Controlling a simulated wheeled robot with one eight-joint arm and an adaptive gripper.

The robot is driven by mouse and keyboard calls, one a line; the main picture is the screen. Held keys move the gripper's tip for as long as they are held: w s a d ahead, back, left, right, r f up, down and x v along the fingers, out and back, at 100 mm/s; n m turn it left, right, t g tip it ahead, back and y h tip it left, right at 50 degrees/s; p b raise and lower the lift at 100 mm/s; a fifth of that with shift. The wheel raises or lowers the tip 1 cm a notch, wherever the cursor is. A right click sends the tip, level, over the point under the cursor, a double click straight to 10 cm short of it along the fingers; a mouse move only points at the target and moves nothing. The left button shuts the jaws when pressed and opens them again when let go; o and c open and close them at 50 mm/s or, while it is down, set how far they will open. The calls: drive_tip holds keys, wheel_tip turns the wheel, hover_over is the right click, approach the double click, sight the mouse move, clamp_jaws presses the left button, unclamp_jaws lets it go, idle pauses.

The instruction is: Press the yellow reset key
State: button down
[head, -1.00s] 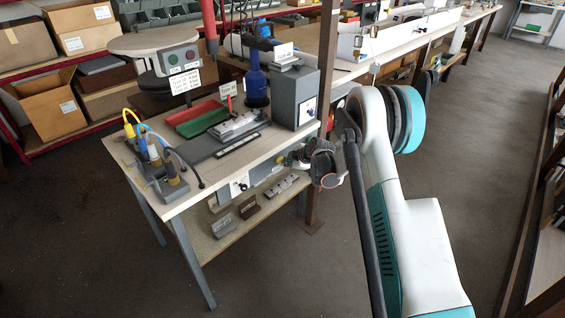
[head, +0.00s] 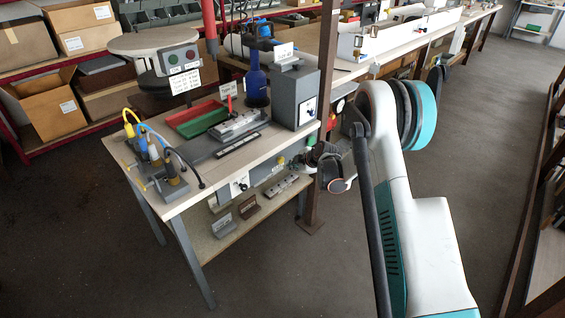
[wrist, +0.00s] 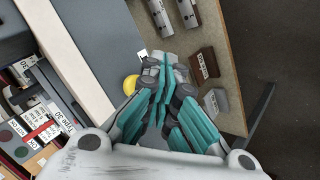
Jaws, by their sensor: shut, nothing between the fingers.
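A yellow round key (wrist: 130,84) shows in the wrist view, close to the left of my fingertips and partly hidden behind my gripper. In the head view, a small yellow spot (head: 281,160) shows on the grey front panel (head: 262,172) under the bench top; it appears to be the same key. My gripper (wrist: 161,72) is shut and empty, its teal-sided fingers together in front of the panel. In the head view my gripper (head: 318,160) is just right of the yellow spot, near the brown post. I cannot tell whether the fingertips touch anything.
The bench top (head: 215,172) overhangs the panel. A brown post (head: 318,190) stands close by my gripper. A lower shelf (head: 228,240) holds small labelled blocks and metal profiles. A white plate with a black knob (head: 240,184) sits left on the panel. The floor at right is open.

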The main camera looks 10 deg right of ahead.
drive_tip(key=shift+s+d, duration=0.6)
drive_tip(key=shift+s, duration=0.25)
drive_tip(key=shift+s+d, duration=0.6)
drive_tip(key=shift+s, duration=0.25)
drive_tip(key=s+a+r+m+h, duration=0.1)
drive_tip(key=s+r+m, duration=0.3)
drive_tip(key=s+r, duration=0.7)
drive_tip(key=s+a+r+m+h, duration=0.15)
drive_tip(key=s+r+m, duration=0.25)
drive_tip(key=s+r, duration=0.75)
drive_tip(key=s+r+m, duration=0.3)
drive_tip(key=s+m, duration=0.1)
drive_tip(key=s, duration=0.7)
drive_tip(key=s+r+m+g+h, duration=0.1)
drive_tip(key=s+m, duration=0.4)
drive_tip(key=s, duration=0.7)
drive_tip(key=shift+s+d+r, duration=0.2)
drive_tip(key=shift+d+r, duration=0.1)
drive_tip(key=shift+r, duration=0.6)
